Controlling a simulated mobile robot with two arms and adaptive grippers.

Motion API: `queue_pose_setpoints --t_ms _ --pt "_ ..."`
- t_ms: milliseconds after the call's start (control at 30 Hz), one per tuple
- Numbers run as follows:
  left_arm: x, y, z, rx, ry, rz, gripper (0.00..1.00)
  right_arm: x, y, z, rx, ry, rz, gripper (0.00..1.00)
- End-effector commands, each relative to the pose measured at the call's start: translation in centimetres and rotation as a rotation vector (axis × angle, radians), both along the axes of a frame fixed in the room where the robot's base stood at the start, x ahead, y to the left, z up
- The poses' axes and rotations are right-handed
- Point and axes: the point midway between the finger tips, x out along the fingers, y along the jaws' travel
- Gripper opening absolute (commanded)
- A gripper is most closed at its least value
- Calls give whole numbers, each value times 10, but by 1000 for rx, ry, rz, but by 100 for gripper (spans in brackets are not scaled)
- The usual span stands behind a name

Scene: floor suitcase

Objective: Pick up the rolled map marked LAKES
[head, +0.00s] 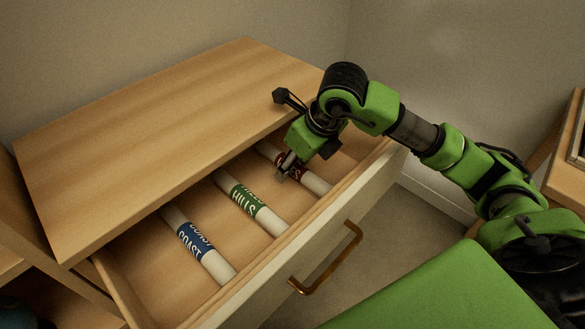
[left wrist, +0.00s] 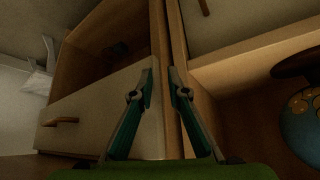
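Three white rolled maps lie side by side in the open drawer (head: 160,275) in the head view. The right one, the rolled map with a red label (head: 315,184), is partly covered by my right gripper (head: 284,172); only the end of its lettering shows. The gripper's fingers are down at the red label, but whether they are closed on it cannot be made out. The HILLS map (head: 240,200) has a green label and the COAST map (head: 200,248) a blue one. My left gripper (left wrist: 160,75) is open and empty in the left wrist view.
The cabinet top (head: 170,120) overhangs the back of the drawer. The drawer front has a brass handle (head: 325,262). The left wrist view shows a globe (left wrist: 302,125) in a shelf space at right. A wooden piece of furniture (head: 567,170) stands at the far right.

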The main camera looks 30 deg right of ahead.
Motion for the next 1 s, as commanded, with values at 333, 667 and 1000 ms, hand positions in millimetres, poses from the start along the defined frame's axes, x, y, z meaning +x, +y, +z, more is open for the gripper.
queue_pose_setpoints --t_ms 333,667,1000 --pt "1 0 1 -1 -3 0 15 0 0 0 0 0 0 10" --pt "0 0 1 -1 -3 0 15 0 0 0 0 0 0 2" --pt "-20 7 -8 19 87 8 15 3 -6 8 -1 0 -1 2"
